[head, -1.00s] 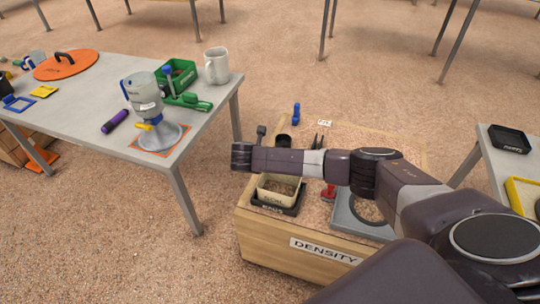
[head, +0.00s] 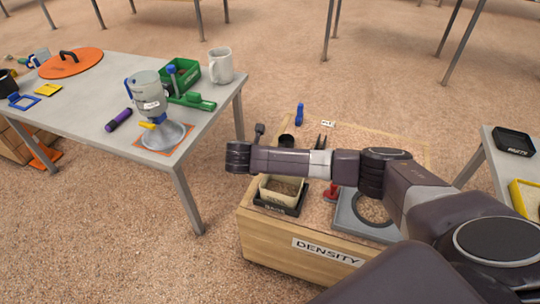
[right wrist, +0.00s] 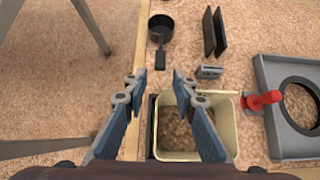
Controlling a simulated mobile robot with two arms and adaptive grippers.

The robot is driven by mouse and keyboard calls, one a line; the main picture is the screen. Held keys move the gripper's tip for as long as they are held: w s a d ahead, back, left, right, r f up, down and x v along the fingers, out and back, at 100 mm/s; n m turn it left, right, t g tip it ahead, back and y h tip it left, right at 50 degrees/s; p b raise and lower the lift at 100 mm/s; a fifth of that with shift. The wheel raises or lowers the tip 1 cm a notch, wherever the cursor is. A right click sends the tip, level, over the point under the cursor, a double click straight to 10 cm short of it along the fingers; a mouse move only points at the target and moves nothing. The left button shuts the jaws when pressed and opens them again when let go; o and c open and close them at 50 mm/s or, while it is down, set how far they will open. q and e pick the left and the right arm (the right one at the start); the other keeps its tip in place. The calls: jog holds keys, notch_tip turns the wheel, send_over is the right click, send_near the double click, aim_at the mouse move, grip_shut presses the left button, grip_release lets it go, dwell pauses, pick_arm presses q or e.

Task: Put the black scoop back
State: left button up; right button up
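The black scoop (right wrist: 161,27) lies on the density box in the right wrist view, its handle pointing toward my right gripper. In the head view only part of its bowl (head: 286,140) shows above my right arm. My right gripper (right wrist: 159,77) is open and empty, its fingers spread on either side of the line of the handle, which ends a little beyond the fingertips. In the head view its fingers are hidden by the arm. A cream container (right wrist: 227,152) with granular soil stands below the gripper in a black holder (head: 276,210). My left gripper is out of view.
Two thin dark upright plates (right wrist: 215,32), a small grey block (right wrist: 209,71), a red-handled tool (right wrist: 262,100) and a grey plate with a round hole (right wrist: 270,75) are near the scoop. A table (head: 95,135) with a cone device stands left; another table (head: 490,145) stands right.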

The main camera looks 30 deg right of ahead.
jog(key=shift+v, duration=1.1)
